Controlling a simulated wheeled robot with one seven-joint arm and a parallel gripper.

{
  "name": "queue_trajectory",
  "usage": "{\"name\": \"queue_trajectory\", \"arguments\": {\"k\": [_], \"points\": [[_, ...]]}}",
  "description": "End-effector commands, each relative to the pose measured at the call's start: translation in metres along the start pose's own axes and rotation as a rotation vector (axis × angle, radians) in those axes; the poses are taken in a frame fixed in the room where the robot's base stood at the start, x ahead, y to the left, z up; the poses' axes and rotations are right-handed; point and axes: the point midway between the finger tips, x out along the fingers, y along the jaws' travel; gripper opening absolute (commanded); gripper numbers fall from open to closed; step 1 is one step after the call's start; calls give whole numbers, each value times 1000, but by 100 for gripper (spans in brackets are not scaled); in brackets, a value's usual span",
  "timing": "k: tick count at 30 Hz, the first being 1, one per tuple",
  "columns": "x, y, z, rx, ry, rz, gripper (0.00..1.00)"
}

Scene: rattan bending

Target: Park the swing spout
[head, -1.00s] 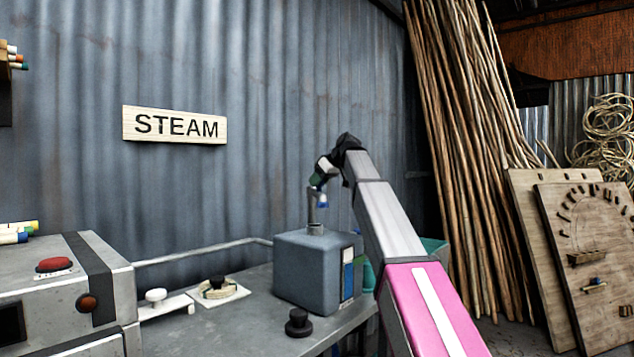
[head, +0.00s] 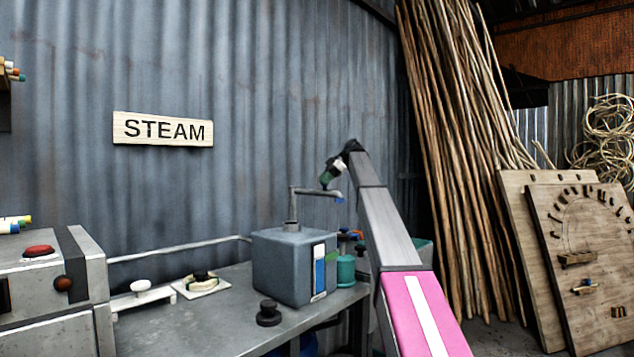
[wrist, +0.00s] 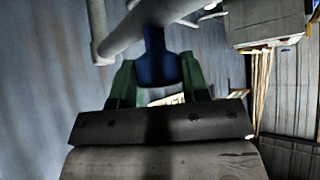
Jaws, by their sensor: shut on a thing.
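The swing spout (head: 313,191) is a grey pipe that rises from the top of a blue-grey steam box (head: 280,262) and bends over level. Its arm points right, past the right edge of the box top, and ends in a blue tab (head: 338,198). My gripper (head: 332,186) is at that outer end. In the wrist view the blue tab (wrist: 158,58) sits between my green fingers, which are shut on it. The grey pipe (wrist: 150,24) crosses just beyond. The fingertips are small and partly dark in the head view.
A black knob (head: 268,313) stands on the bench (head: 222,325) in front of the box. A teal bottle (head: 346,271) stands right of the box. A grey machine with a red button (head: 39,251) is at left. Rattan poles (head: 462,150) lean behind my arm.

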Motion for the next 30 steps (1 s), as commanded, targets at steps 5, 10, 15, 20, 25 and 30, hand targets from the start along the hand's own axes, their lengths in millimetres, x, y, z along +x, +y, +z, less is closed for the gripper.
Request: {"name": "queue_trajectory", "arguments": {"k": [5,10,15,20,25,30], "points": [[-5,8,5,-36,0,-35,0],[-6,10,6,-50,-1,-49,0],[-6,10,6,-52,-1,-51,0],[-6,9,6,-52,-1,-51,0],[-6,10,6,-51,-1,-50,66],[-6,10,6,-51,-1,-50,66]]}}
